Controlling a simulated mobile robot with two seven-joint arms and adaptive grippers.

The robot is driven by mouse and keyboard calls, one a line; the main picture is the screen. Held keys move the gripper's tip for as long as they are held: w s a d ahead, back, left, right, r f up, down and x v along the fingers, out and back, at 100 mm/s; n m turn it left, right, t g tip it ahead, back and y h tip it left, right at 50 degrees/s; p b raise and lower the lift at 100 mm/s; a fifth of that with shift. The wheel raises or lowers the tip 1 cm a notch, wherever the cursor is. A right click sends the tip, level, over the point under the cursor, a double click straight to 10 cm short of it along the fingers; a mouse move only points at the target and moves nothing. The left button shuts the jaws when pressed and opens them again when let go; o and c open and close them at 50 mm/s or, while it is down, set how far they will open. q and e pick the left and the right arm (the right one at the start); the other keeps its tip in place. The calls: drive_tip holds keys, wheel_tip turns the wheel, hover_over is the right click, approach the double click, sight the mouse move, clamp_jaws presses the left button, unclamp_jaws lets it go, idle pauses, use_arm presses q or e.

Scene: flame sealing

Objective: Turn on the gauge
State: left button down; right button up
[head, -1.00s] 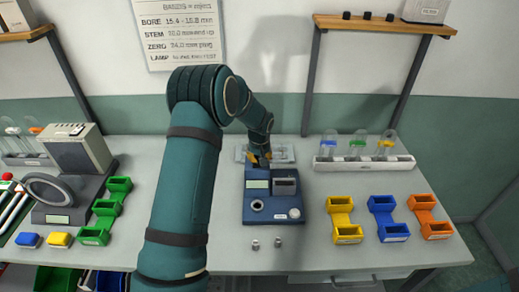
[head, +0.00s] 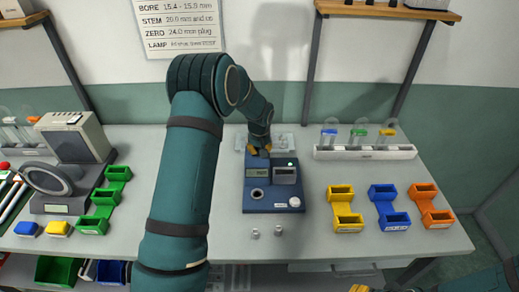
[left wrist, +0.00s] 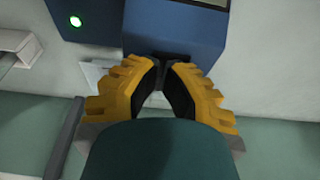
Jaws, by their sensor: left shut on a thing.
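The gauge (head: 272,198) is a blue box on the table with a small greenish display (head: 257,172), a round bore, a pale knob (head: 295,202) and a dark-framed window. A green lamp (head: 291,164) glows on its top; it also shows in the left wrist view (left wrist: 75,21). My left gripper (head: 259,150) is at the gauge's back edge. In the left wrist view its yellow fingers (left wrist: 163,70) are closed together on a small dark part at the back of the gauge, mostly hidden between the tips. My right gripper (head: 375,278) barely shows at the bottom edge.
A clear tray (head: 282,143) lies behind the gauge. Yellow, blue and orange bins stand to the right, below a white rack (head: 365,153) of tubes. Two small metal pieces (head: 267,233) lie in front. Green bins and a grey machine (head: 75,138) are left.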

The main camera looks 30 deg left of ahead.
use_arm(q)
drive_tip(key=shift+w, duration=0.1)
drive_tip(key=shift+w+a+r, duration=0.2)
drive_tip(key=shift+w+a, duration=0.2)
drive_tip(key=shift+w, duration=0.15)
drive_tip(key=shift+r, duration=0.1)
use_arm(e)
drive_tip(key=shift+r, duration=0.1)
use_arm(q)
drive_tip(key=shift+r, duration=0.2)
drive_tip(key=p+v, duration=0.1)
drive_tip(key=v, duration=0.1)
drive_tip(key=p+v, duration=0.1)
drive_tip(key=v, duration=0.1)
drive_tip(key=shift+w+a+r, duration=0.1)
drive_tip(key=shift+w+r, duration=0.05)
drive_tip(key=shift+r, duration=0.15)
drive_tip(key=s+d+r, duration=0.2)
drive_tip(key=s+r, duration=0.2)
drive_tip(key=r, duration=0.3)
drive_tip(key=shift+d+r+b, duration=0.2)
drive_tip(key=shift+r+b, duration=0.1)
drive_tip(key=shift+r, duration=0.1)
use_arm(e)
drive_tip(key=shift+v, duration=0.8)
drive_tip(key=shift+d, duration=0.2)
